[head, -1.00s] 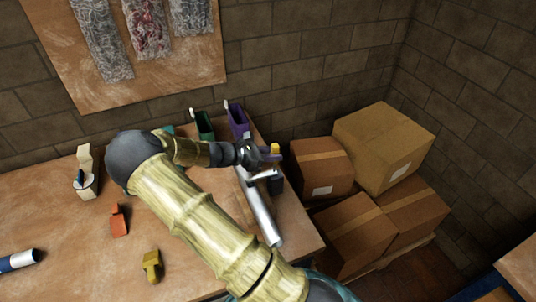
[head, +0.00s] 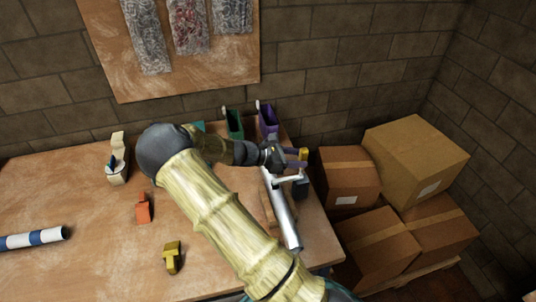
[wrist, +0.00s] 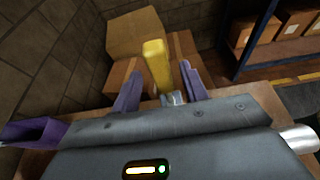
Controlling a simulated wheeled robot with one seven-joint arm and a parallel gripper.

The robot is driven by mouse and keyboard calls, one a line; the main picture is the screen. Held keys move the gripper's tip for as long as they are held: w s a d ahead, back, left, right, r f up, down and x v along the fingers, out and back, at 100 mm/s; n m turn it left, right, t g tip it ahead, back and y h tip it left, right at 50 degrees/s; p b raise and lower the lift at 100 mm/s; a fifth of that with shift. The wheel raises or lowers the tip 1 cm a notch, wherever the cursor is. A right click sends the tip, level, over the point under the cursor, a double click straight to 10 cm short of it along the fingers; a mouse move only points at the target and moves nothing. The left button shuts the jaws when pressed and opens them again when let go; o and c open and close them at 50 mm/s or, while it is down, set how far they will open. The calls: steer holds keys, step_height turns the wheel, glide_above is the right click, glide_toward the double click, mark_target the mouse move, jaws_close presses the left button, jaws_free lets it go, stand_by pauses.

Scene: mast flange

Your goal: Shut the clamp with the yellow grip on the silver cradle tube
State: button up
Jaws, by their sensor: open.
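The silver cradle tube (head: 284,222) lies along the right end of the bench in the head view. A clamp with a pale lever arm (head: 288,180) and a dark block (head: 301,188) sits by its far part. The yellow grip (head: 303,153) stands up beside the clamp. My gripper (head: 292,156) is at the yellow grip, with its purple fingers apart. In the wrist view the yellow grip (wrist: 157,66) rises between the two fingers, with a gap visible on each side. The tube's end (wrist: 300,138) shows at the right. The clamp's lower part is mostly hidden by my gripper.
Cardboard boxes (head: 415,160) are stacked right of the bench. Purple (head: 268,120) and green (head: 234,123) bins stand at the bench's back. An orange piece (head: 143,209), a yellow piece (head: 172,257) and a blue-white tube (head: 35,239) lie left of my arm.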

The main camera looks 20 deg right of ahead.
steer(key=b+v, duration=0.2)
steer(key=v, duration=1.4)
steer(key=s+d+f+m+y, duration=0.2)
steer(key=s+f+m+y, duration=0.2)
steer(key=s+m+y, duration=0.3)
steer(key=s+a+r+m+t+y, duration=0.2)
steer(key=s+a+m+y, duration=0.1)
steer(key=s, duration=0.3)
steer(key=s+a+r+m+t+y, duration=0.1)
steer(key=s+a+m+t+y, duration=0.1)
steer(key=s+m, duration=0.4)
steer(key=shift+a+r+t+y, duration=0.35)
steer(key=shift+a+y, duration=0.3)
steer(key=shift+y, duration=0.25)
steer(key=shift+s, duration=0.1)
